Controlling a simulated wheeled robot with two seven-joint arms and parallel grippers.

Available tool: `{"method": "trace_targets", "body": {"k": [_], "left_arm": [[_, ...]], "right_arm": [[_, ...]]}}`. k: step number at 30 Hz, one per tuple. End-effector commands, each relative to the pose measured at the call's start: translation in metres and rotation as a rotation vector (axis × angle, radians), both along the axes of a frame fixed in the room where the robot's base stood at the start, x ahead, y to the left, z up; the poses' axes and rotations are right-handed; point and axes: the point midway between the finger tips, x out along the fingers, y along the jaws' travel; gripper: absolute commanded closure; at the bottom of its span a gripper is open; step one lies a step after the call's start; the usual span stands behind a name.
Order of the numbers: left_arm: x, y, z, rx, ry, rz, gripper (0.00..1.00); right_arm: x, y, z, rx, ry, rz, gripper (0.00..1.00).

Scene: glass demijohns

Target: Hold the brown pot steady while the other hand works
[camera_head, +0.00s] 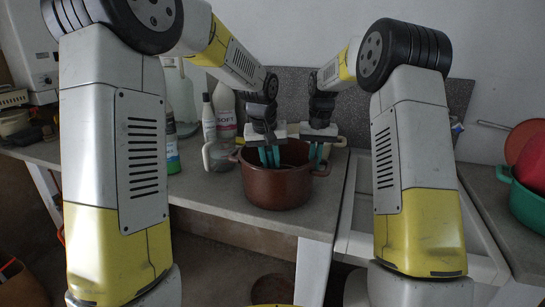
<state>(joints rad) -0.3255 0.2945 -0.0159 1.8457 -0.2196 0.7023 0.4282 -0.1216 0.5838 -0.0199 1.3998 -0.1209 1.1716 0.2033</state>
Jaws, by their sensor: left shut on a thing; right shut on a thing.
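The brown pot (277,190) stands upright near the front edge of the grey worktop, with a loop handle on each side. My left gripper (269,157) points down over the pot's mouth, its teal fingers reaching inside the rim. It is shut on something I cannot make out. My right gripper (317,155) points down at the pot's right rim, close to the right handle, and is shut on the pot there. The pot's inside is dark and mostly hidden by the fingers.
A glass jug (217,157) stands close to the pot's left side. Several bottles, including a white SOFT bottle (225,115), stand behind it. A pale sink (362,212) lies right of the worktop. A green pot (527,203) stands at the far right.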

Motion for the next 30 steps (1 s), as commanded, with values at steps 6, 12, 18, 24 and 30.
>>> {"method": "trace_targets", "body": {"k": [6,12,18,24,30], "left_arm": [[-0.008,0.001,0.019,-0.002,-0.006,0.001,1.00],[-0.008,0.001,0.036,-0.002,-0.002,0.000,1.00],[-0.008,0.001,0.054,-0.002,-0.001,0.000,1.00],[-0.008,0.001,0.072,-0.002,-0.002,0.000,1.00],[-0.009,0.001,0.080,-0.001,-0.001,0.000,1.00]], "right_arm": [[0.000,0.001,0.001,0.001,-0.001,0.001,1.00],[0.000,0.001,0.001,0.001,-0.001,0.001,1.00],[0.000,0.001,0.001,0.001,-0.001,0.001,1.00],[0.000,0.001,0.000,0.001,-0.001,0.001,1.00],[0.000,0.001,0.000,0.001,-0.001,0.001,1.00]]}}
